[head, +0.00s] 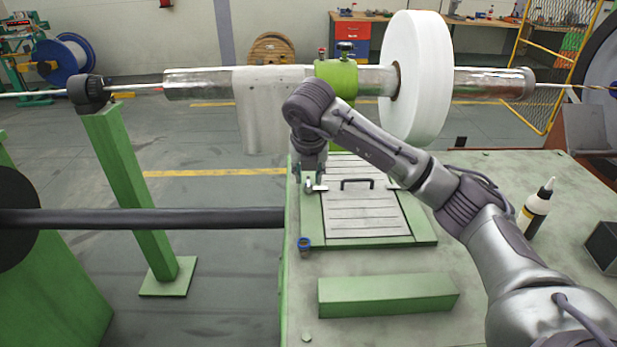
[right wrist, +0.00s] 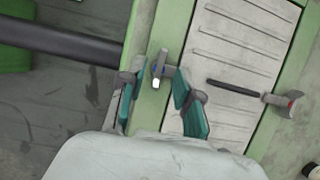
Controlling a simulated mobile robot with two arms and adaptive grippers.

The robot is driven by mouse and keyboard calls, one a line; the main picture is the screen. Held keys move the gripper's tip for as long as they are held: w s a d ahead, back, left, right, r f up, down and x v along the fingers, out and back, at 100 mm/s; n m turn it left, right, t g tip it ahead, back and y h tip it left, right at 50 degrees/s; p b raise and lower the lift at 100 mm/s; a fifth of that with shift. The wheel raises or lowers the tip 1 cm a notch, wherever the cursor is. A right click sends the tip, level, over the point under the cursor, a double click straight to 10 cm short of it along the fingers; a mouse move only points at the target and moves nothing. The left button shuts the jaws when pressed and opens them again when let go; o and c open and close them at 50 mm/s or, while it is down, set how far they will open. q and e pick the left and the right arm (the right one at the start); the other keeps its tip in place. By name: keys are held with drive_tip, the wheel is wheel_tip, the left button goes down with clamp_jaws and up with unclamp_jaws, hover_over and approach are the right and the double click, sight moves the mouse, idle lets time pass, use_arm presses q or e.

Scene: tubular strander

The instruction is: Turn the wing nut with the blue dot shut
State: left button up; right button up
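My right gripper (right wrist: 158,103) is open, with teal-padded fingers apart on either side of the strip just below the nut in the picture. I cannot tell if either finger touches it. In the head view my right gripper (head: 309,179) points down at the left edge of the slatted hatch (head: 362,213). My left gripper is not in view.
A black handle (head: 357,183) stands on the hatch. A second nut with a red mark (right wrist: 290,104) sits across it. A blue-rimmed piece (head: 304,243) and green block (head: 388,294) are nearer. A bottle (head: 535,209) stands right. The white spool (head: 414,80) hangs behind my arm.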

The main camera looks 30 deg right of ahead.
drive_tip(key=v, duration=1)
